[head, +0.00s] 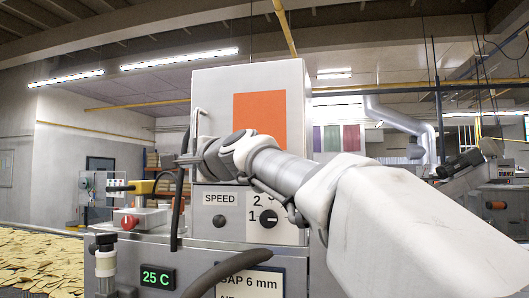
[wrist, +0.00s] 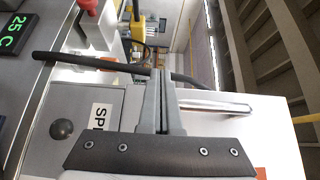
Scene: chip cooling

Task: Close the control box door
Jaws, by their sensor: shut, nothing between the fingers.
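The control box door (head: 215,95) is a pale upright panel with an orange square. It stands above the SPEED panel in the head view and also shows in the wrist view (wrist: 255,125). A metal bar handle (head: 196,118) runs up its left edge; the same bar lies right of my fingers in the wrist view (wrist: 215,101). I cannot tell if the door is ajar. My gripper (head: 181,160) is at the door's lower left edge, partly hidden by my arm. In the wrist view its fingers (wrist: 158,73) are together and empty, close beside the handle.
Below the door are a SPEED knob (head: 219,221) and a dial (head: 268,218). A black cable (wrist: 95,62) passes close behind my fingertips. Chips (head: 40,262) lie farther left.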

